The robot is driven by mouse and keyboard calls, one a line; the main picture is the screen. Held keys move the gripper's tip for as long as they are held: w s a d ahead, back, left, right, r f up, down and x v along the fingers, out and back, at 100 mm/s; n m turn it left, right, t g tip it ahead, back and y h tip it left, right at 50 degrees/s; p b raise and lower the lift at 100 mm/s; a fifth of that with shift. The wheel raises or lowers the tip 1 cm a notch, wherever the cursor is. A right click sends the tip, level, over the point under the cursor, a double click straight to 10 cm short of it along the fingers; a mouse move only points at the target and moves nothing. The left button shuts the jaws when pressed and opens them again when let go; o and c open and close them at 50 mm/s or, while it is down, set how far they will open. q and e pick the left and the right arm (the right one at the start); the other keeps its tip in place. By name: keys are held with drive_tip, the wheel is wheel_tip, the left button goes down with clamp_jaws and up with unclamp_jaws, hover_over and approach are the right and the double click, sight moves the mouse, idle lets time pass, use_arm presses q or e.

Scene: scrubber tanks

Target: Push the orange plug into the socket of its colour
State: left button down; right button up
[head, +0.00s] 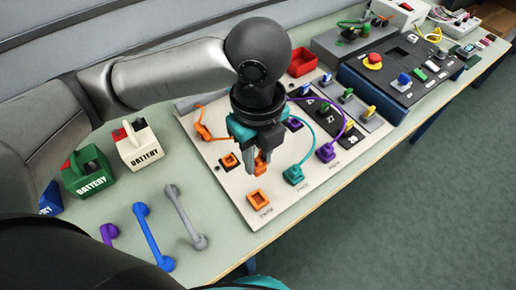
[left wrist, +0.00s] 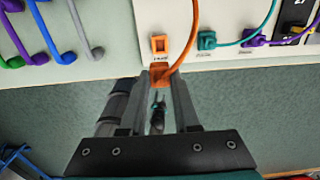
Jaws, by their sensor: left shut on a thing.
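My left gripper (head: 262,157) is shut on the orange plug (head: 261,168), above the white panel. In the left wrist view the plug (left wrist: 160,76) sits between the fingertips (left wrist: 162,82), and its orange cable (left wrist: 195,22) runs up from it. A square orange socket (head: 258,198) with an opening lies on the panel near its front edge, apart from the plug; it also shows in the left wrist view (left wrist: 159,43). A second orange-rimmed square (head: 229,160) lies farther back. My right gripper is not in view.
The teal plug (head: 294,174) and purple plug (head: 326,152) sit on the panel to the right with looping cables. Battery blocks (head: 138,145) and coloured handle-like bars (head: 152,235) lie left on the table. A dark console (head: 400,75) stands at the back right.

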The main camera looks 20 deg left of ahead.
use_arm(q)
drive_tip(key=shift+f, duration=0.45)
drive_tip(key=w+a+f+p, duration=0.1)
drive_tip(key=w+a, duration=0.7)
drive_tip(key=a, duration=0.2)
drive_tip(key=shift+a+p, duration=0.15)
drive_tip(key=shift+p, duration=0.2)
drive_tip(key=shift+p, duration=0.7)
drive_tip(key=shift+f, duration=0.2)
